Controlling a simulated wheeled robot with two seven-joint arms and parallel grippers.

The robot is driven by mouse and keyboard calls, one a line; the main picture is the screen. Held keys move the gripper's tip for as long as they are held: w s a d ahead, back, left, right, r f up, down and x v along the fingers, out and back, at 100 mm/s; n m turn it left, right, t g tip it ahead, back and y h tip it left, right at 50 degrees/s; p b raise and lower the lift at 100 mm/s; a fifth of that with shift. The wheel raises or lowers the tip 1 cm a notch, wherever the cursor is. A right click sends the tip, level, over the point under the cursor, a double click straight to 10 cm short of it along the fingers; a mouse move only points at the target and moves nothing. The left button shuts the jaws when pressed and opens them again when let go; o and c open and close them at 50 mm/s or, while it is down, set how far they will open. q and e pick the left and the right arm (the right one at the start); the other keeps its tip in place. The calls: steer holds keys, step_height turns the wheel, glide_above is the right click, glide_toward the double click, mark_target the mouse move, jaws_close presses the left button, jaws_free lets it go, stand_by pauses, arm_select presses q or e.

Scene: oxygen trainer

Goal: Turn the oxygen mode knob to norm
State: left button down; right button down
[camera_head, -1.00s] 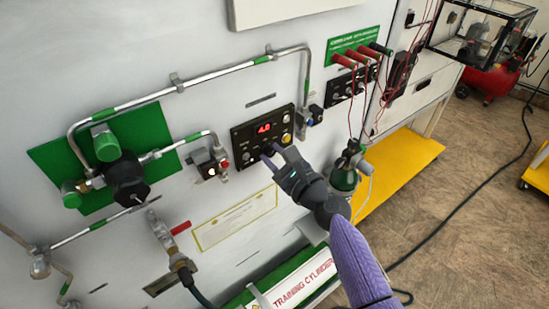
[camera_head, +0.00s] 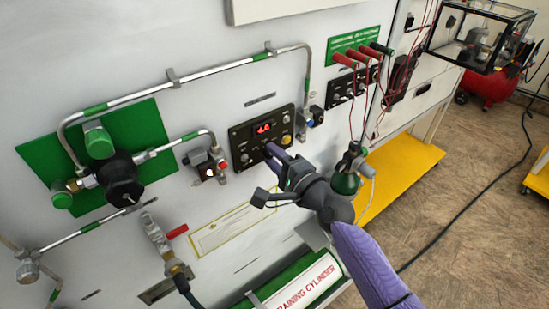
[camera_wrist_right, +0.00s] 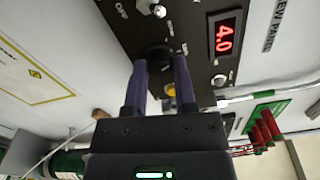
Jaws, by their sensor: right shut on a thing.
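The black control panel (camera_head: 238,146) with a red digital display (camera_head: 263,128) is on the white wall. The display reads 4.0 in the right wrist view (camera_wrist_right: 225,36). A round black knob (camera_wrist_right: 158,54) on this panel sits between the fingertips of my right gripper (camera_wrist_right: 160,64), which is shut on it. In the head view my right gripper (camera_head: 270,151) reaches the panel's lower edge from the lower right, and its fingers hide the knob. The knob's pointer and most labels around it are not readable. My left gripper is not in view.
A silver toggle switch (camera_wrist_right: 159,10) and a yellow button (camera_head: 286,139) are close by on the panel. Metal pipes (camera_head: 215,68), a small valve (camera_head: 206,160) and a green plate (camera_head: 38,147) are to the left.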

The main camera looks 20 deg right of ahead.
steer(key=n, duration=0.5)
steer(key=shift+n, duration=0.4)
stand_by(0.4)
steer(key=shift+c, duration=2.1)
jaws_free()
steer(key=v, duration=1)
